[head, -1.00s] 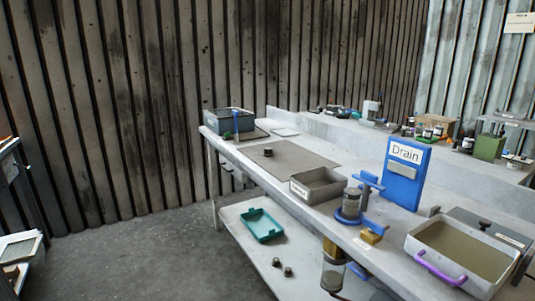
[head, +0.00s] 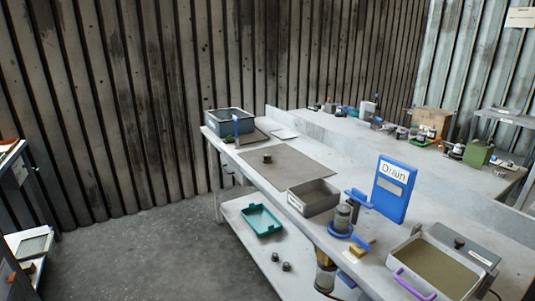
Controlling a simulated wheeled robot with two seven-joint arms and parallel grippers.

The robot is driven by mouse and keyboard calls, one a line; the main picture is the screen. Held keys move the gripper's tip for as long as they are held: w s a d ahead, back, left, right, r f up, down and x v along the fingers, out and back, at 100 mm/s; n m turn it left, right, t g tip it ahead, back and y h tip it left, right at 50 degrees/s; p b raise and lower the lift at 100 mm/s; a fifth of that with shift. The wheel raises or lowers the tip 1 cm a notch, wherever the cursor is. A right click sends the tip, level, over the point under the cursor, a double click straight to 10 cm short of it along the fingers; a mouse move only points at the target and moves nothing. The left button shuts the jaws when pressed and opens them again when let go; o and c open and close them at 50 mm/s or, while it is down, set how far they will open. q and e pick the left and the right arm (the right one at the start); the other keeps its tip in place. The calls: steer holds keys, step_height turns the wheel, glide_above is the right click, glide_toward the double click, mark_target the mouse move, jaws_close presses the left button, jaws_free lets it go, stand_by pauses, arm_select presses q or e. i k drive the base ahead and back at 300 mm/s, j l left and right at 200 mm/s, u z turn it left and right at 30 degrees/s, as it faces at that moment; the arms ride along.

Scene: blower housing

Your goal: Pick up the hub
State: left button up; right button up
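A small dark round part (head: 267,159), which looks like the hub, sits on the grey-brown mat (head: 290,173) towards the far end of the workbench. It appears to stand alone with bare mat around it. Two similar small dark parts (head: 281,262) lie on the lower shelf, too small to tell what they are. Neither of my grippers shows in the head view.
A grey bin (head: 207,122) stands at the bench's far left corner. A teal tray (head: 247,226) is below.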

mark_target(266, 159)
steer(key=i+j+z, duration=0.7)
steer(key=i+j, duration=0.15)
steer(key=i+j+z, duration=0.2)
steer(key=j, duration=0.25)
steer(key=i+j+z, duration=0.25)
steer(key=j, duration=0.15)
steer(key=i+j+z, duration=0.25)
steer(key=j, duration=0.2)
steer(key=j+z, duration=0.2)
steer(key=j, duration=0.3)
steer(key=i+j+z, duration=0.25)
steer(key=j, duration=0.25)
steer(key=k, duration=0.1)
